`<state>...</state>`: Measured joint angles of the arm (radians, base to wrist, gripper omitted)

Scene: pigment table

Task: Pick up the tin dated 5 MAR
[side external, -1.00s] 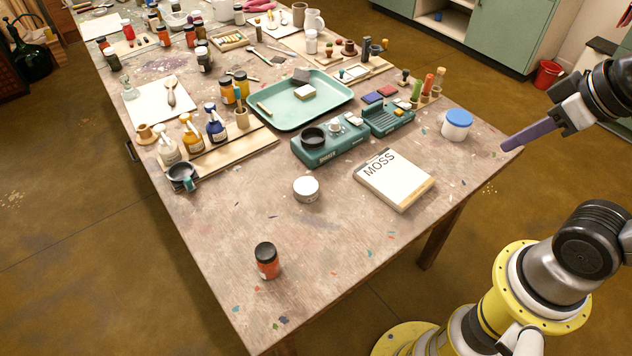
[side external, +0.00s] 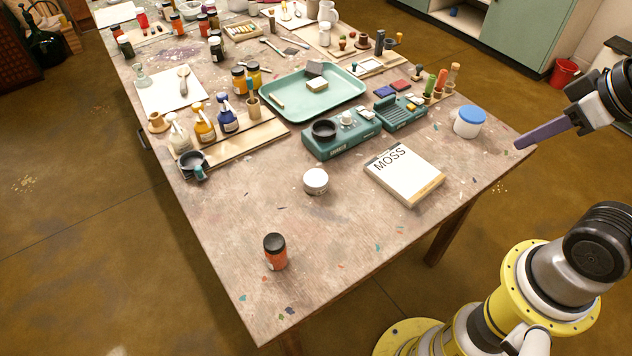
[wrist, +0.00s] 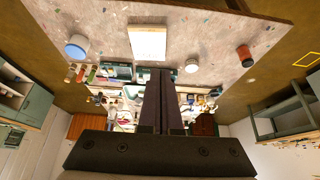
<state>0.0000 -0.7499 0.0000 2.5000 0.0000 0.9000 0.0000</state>
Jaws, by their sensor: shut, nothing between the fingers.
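A small round white tin (side external: 316,181) stands on the table in front of the teal machine; it also shows in the wrist view (wrist: 192,66). A larger white tub with a blue lid (side external: 468,122) stands near the table's right edge and also shows in the wrist view (wrist: 76,46). I can read no date on either. My gripper (side external: 518,146) is shut and empty, raised near the table's right edge, apart from both. Its dark fingers (wrist: 160,72) lie together in the wrist view.
A book marked MOSS (side external: 404,174) lies right of the small tin. An orange jar with a black lid (side external: 275,252) stands near the front. The teal machine (side external: 340,138) and a green tray (side external: 285,108) are behind. The table's front part is mostly clear.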

